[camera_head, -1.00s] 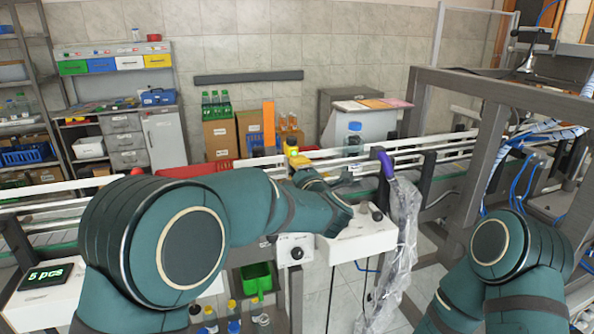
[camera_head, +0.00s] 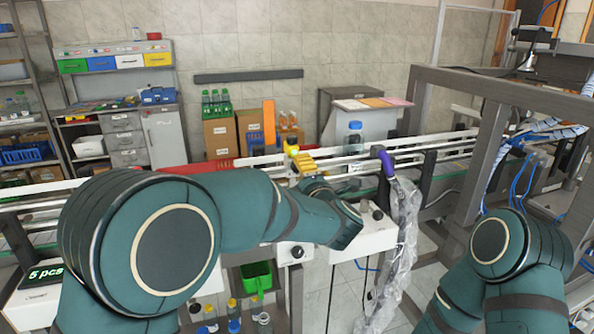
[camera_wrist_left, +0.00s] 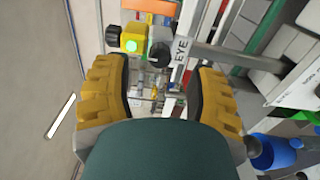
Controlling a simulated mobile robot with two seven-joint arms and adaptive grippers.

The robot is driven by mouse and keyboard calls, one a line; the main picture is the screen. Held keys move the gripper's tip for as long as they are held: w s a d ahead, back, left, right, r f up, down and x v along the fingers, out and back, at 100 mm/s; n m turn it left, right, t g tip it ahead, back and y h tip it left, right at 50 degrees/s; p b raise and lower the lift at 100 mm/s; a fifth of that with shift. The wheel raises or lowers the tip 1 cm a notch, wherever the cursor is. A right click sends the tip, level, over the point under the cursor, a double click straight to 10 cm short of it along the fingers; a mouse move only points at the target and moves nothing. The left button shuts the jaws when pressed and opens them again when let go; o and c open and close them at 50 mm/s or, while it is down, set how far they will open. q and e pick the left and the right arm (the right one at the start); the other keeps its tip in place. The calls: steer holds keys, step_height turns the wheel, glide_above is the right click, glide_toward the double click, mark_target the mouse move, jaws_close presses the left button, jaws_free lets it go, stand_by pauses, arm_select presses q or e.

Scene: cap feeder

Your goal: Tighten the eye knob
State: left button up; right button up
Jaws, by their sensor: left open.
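The eye knob (camera_wrist_left: 158,54) is a dark round knob beside the EYE label in the left wrist view. Next to it is a yellow sensor block (camera_wrist_left: 133,39) with a lit green spot, which also shows in the head view (camera_head: 291,146). My left gripper (camera_wrist_left: 158,76) has its two yellow fingers wide apart, with the knob showing between their tips in the picture. I see no contact. In the head view, the left gripper (camera_head: 306,163) is beside the conveyor rails, and I cannot make out the knob clearly there. My right gripper is out of view.
White conveyor rails (camera_head: 410,147) run across behind my arms. A white control box (camera_head: 374,235) with dark knobs stands right of my left wrist, near a purple-topped post (camera_head: 385,162) with a plastic sleeve. A grey frame (camera_head: 490,170) stands at right.

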arm_select(q)
steer(key=v, duration=0.8)
steer(key=shift+s, duration=0.15)
